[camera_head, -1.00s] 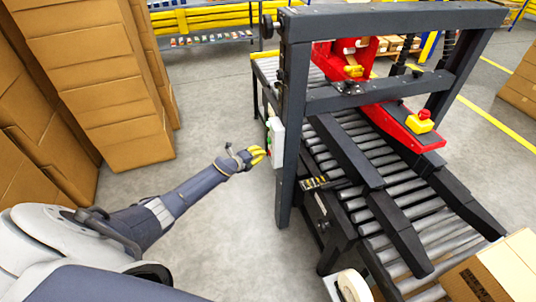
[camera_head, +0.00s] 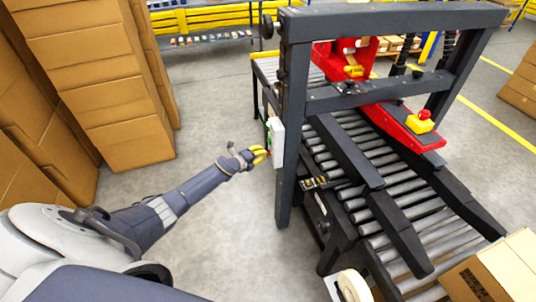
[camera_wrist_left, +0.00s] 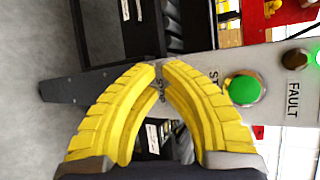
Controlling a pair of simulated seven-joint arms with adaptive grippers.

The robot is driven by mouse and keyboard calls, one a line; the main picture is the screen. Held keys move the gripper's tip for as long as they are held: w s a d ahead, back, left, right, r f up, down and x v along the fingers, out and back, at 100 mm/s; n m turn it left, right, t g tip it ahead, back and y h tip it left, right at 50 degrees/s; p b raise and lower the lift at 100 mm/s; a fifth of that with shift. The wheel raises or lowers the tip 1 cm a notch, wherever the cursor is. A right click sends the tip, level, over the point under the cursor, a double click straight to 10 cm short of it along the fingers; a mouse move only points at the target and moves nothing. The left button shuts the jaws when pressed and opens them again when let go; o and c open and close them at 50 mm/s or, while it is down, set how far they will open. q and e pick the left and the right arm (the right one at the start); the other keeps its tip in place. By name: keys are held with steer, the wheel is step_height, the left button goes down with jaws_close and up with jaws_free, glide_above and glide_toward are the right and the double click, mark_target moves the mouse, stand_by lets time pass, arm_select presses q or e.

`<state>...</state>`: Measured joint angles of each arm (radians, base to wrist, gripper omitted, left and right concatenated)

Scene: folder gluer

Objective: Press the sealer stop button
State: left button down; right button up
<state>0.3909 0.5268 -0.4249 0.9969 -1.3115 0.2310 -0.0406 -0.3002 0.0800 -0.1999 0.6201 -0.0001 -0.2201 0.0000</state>
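The sealer's pale grey control box (camera_head: 278,145) is fixed to the near left post of the frame. In the left wrist view its panel shows a green button (camera_wrist_left: 243,90), a dark lamp (camera_wrist_left: 295,58) marked FAULT and part of a STOP label (camera_wrist_left: 161,92). The stop button itself is hidden, apparently behind my yellow fingers. My left gripper (camera_head: 262,155) is right at the box's button face, low on it. In the wrist view its fingertips (camera_wrist_left: 160,66) meet, with nothing held between them. Contact with a button cannot be told. My right gripper is not in view.
The dark sealer frame (camera_head: 292,100) stands over a roller conveyor (camera_head: 400,215). A red arm with a yellow-based emergency button (camera_head: 421,121) lies across it. A carton (camera_head: 495,270) is at the lower right. Stacked cartons (camera_head: 110,80) stand left; the floor between is clear.

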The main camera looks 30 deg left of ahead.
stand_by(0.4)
arm_select(q)
steer(key=shift+s+a, duration=0.4)
steer(key=shift+s, duration=0.05)
steer(key=s+a, duration=0.4)
steer(key=shift+s+a, duration=0.15)
stand_by(0.7)
stand_by(0.7)
